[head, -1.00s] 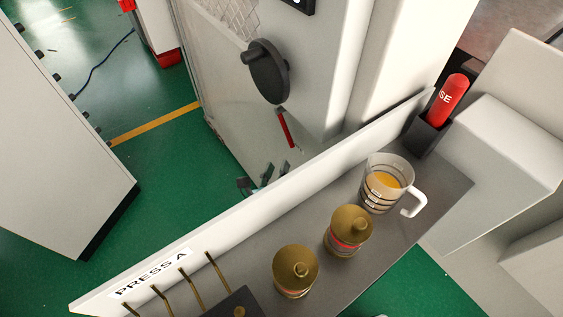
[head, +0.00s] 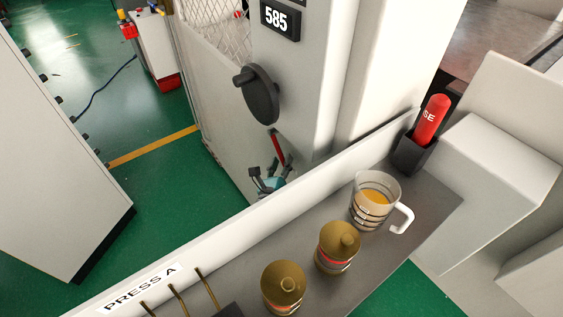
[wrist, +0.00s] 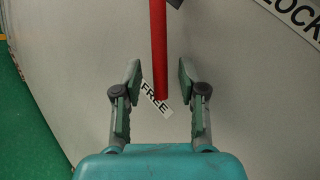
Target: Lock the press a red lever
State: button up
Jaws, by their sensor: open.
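The red lever (head: 277,147) is on the grey side of the press, below a black round handle. In the wrist view the lever (wrist: 158,50) hangs nearly straight down, its lower end over a "FREE" label (wrist: 153,97). A "LOCK" label (wrist: 297,18), partly cut off, is at the upper right. My gripper (wrist: 160,75) is open, one finger on each side of the lever's lower part in the picture, with gaps both sides. Whether the lever is at fingertip depth I cannot tell. In the head view my gripper (head: 266,178) is just below the lever, partly hidden by the shelf's rim.
The black round handle (head: 260,95) sticks out above the lever. A shelf marked "PRESS A" (head: 140,288) crosses the foreground with two brass-topped containers, a jug (head: 375,200) and a red cylinder (head: 432,120). A grey cabinet (head: 60,160) stands left; green floor lies between.

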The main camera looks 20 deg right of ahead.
jog(key=shift+w+d, duration=0.1)
jog(key=shift+w, duration=0.1)
grip_shut()
jog(key=shift+s+d+r+n+g, duration=0.15)
jog(key=shift+s+r+n+g, duration=0.25)
jog(key=shift+r+n, duration=0.1)
dwell(0.4)
